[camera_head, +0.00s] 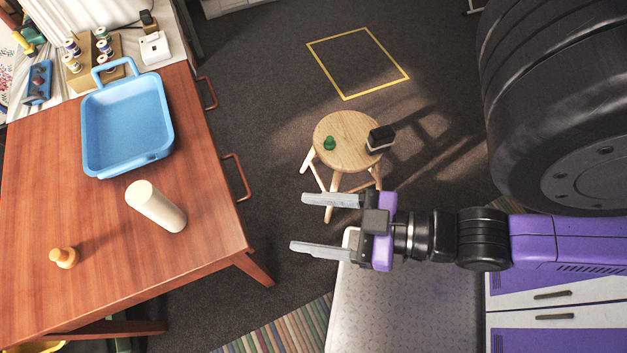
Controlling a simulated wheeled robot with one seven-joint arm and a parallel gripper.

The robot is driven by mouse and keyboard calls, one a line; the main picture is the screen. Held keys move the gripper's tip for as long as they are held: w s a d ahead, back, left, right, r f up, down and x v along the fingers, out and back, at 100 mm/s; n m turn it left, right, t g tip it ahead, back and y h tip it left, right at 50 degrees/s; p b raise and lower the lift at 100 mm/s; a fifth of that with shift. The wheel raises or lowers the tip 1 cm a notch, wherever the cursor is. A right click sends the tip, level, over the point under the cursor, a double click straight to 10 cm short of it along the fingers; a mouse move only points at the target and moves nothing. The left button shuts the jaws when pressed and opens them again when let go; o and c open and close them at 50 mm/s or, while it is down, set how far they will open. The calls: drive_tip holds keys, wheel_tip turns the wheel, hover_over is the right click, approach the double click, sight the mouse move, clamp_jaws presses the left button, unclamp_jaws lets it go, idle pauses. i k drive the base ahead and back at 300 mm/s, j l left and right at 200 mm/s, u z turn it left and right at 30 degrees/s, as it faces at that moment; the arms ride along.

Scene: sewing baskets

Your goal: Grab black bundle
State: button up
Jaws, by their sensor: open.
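A small black bundle (380,139) with a pale lower edge sits on the right side of a round wooden stool (346,152). My gripper (297,222) is open and empty, with its two grey fingers pointing left. In the picture it is below the stool and to the left of my purple arm. The gripper is apart from the bundle.
A small green piece (329,143) stands on the stool, left of the bundle. A reddish wooden table (100,215) at left holds a blue tray (127,172), a cream cylinder (157,206) and an orange peg (64,258). Dark floor with a yellow taped square (346,99) lies behind the stool.

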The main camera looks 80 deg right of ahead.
sight(381, 139)
drive_tip(key=k+j+z, duration=0.6)
drive_tip(key=z, duration=0.15)
